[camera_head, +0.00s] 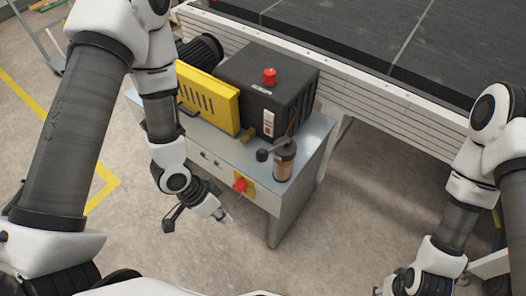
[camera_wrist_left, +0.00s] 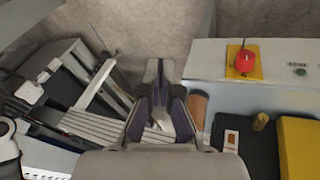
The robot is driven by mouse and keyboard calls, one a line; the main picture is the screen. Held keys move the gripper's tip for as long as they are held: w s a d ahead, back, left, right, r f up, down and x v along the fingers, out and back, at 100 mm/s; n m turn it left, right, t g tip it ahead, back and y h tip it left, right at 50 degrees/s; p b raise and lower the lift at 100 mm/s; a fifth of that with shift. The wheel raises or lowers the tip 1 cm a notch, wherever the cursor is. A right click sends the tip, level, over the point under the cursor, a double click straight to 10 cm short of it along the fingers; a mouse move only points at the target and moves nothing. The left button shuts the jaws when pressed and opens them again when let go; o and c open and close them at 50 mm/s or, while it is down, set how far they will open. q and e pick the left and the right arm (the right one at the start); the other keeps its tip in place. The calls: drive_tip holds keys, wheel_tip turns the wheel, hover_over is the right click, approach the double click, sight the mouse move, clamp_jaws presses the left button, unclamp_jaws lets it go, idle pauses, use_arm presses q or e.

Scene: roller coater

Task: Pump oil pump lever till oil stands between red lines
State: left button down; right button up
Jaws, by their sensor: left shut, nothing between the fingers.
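The oil pump (camera_head: 284,160) is a small brownish cylinder with a dark cap on the front right corner of the grey cabinet. Its lever (camera_head: 262,155) points left and ends in a dark ball knob. In the left wrist view a brown cylinder (camera_wrist_left: 197,108), apparently the pump, is partly hidden by my fingers; I cannot make out the lever there. My left gripper (camera_head: 225,217) is shut and empty, in front of the cabinet, below and left of the lever, apart from it. Its fingers (camera_wrist_left: 159,75) look closed. My right gripper (camera_head: 384,291) is at the bottom edge, mostly cut off. The oil level and red lines are too small to read.
On the cabinet (camera_head: 315,140) stand a black box (camera_head: 295,88) with a red cap (camera_head: 269,76) and pale gauge (camera_head: 268,122), and a yellow guard (camera_head: 210,100). A red knob (camera_head: 240,185) is on the front. A conveyor (camera_head: 400,110) runs behind. Floor in front is free.

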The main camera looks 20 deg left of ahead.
sight(257, 154)
use_arm(q)
drive_tip(key=w+r+m+t, duration=0.1)
drive_tip(key=w+r+t, duration=0.1)
drive_tip(key=w+r, duration=0.3)
drive_tip(key=w+r+m+t+h+p, duration=0.1)
drive_tip(key=w+r, duration=0.5)
drive_tip(key=r, duration=0.6)
drive_tip(key=shift+d+m+t, duration=0.4)
drive_tip(key=shift+m+t, duration=0.2)
drive_tip(key=shift+f, duration=0.15)
drive_tip(key=b+x, duration=0.4)
drive_tip(key=x, duration=0.2)
drive_tip(key=shift+s+d, duration=0.1)
drive_tip(key=shift+d+f, duration=0.1)
drive_tip(key=shift+f, duration=0.15)
